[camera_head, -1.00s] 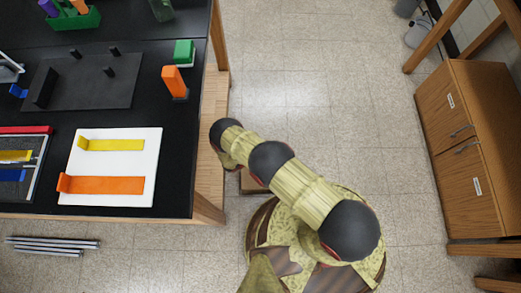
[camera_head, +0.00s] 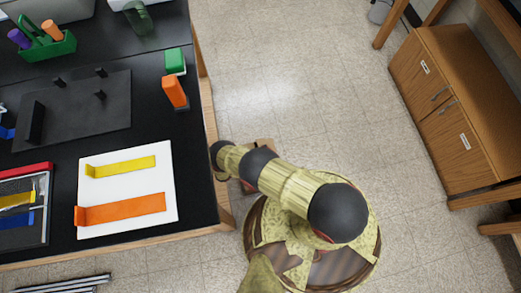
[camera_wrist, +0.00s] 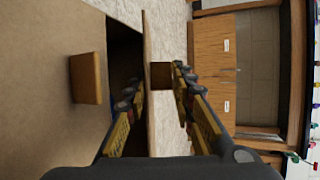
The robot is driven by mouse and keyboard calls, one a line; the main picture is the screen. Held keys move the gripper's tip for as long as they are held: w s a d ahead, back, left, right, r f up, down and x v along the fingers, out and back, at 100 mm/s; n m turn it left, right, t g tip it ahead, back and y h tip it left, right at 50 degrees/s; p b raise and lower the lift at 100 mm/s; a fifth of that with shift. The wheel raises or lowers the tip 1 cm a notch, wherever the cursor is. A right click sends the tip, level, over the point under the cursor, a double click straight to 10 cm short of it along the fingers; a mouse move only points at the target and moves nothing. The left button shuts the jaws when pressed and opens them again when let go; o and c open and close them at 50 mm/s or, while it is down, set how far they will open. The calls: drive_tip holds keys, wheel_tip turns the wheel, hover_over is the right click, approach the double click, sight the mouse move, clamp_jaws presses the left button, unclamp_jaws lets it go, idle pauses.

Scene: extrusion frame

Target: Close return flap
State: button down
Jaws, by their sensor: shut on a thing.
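The return flap is seen nearly edge-on in the wrist view as a thin panel (camera_wrist: 149,112), standing out from a dark opening (camera_wrist: 124,50). A small brown block-shaped handle (camera_wrist: 160,75) on it sits between the fingertips. My gripper (camera_wrist: 160,84) is shut on this handle, one finger on each side. In the head view a piece of brown wood, likely the flap (camera_head: 262,146), shows beside the table, partly behind my arm. My gripper is hidden there by the arm.
A second brown block (camera_wrist: 87,78) stands on the tan panel (camera_wrist: 45,65) left of the opening. The black table (camera_head: 200,200) holds a white board, trays and colored pieces. A wooden cabinet (camera_head: 465,110) stands at right. Floor between is clear.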

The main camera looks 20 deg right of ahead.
drive_tip(key=shift+s, duration=0.1)
drive_tip(key=c, duration=1.6)
unclamp_jaws()
drive_tip(key=shift+o, duration=0.2)
